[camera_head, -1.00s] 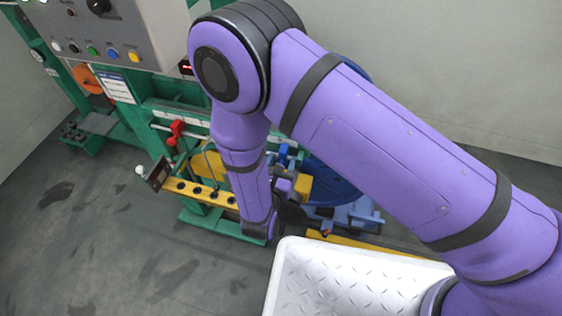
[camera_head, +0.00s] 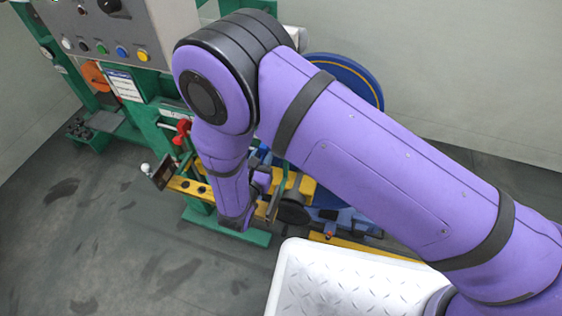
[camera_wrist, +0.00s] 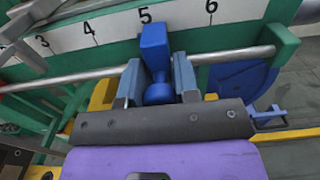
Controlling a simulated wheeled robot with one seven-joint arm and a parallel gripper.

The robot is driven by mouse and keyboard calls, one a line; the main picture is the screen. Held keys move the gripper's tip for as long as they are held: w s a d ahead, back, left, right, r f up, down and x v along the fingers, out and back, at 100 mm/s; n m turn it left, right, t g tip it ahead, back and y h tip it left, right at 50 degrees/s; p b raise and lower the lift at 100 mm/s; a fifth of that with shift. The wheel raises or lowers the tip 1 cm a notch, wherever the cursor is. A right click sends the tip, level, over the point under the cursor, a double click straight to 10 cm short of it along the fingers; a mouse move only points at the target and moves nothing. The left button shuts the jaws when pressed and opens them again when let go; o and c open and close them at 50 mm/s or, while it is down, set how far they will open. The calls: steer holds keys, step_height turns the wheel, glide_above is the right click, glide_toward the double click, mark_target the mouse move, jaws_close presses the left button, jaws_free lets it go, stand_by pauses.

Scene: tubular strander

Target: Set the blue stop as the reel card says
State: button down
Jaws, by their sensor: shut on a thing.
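In the wrist view the blue stop (camera_wrist: 155,50) sits on a steel rod (camera_wrist: 228,58) below a white number scale (camera_wrist: 115,28). Its upper part stands just under and slightly right of the number 5. My gripper (camera_wrist: 157,76) is shut on the stop, with one grey-blue finger on each side of it. In the head view my arm hides the stop and most of the gripper. A white and blue printed card (camera_head: 123,85) hangs on the green machine frame; its text is too small to read, and I cannot tell whether it is the reel card.
A red handle (camera_head: 183,130) is left of my forearm. A yellow bar with black knobs (camera_head: 187,187) runs low along the machine. A blue reel (camera_head: 348,72) stands behind my arm. A white tread-patterned surface (camera_head: 335,285) is in front. The floor at left is clear.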

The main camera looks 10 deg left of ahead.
steer(key=a, duration=0.5)
steer(key=shift+w, duration=0.2)
steer(key=c, duration=0.9)
jaws_free()
steer(key=s, duration=0.7)
steer(key=s+a, duration=0.1)
steer(key=s, duration=0.2)
steer(key=shift+s, duration=0.4)
